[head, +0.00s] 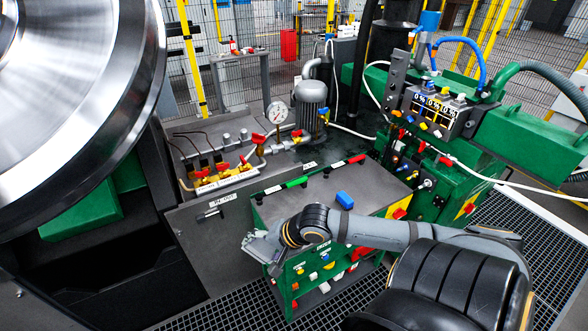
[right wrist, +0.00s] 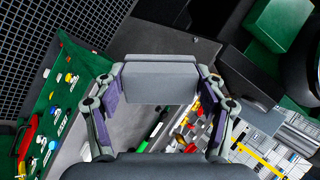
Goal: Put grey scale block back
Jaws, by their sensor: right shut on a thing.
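My right gripper (head: 264,244) reaches in from the right, over the left front edge of the green cabinet. In the right wrist view my right gripper (right wrist: 158,85) has its two fingers on either side of a plain grey block (right wrist: 160,84), shut on it. The block looks like the grey scale block and is clear of any surface as far as I can tell. In the head view the block is hard to tell apart from the grey fingers. My left gripper is not in view.
A large shiny rail wheel (head: 75,90) fills the upper left. Grating floor lies in front.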

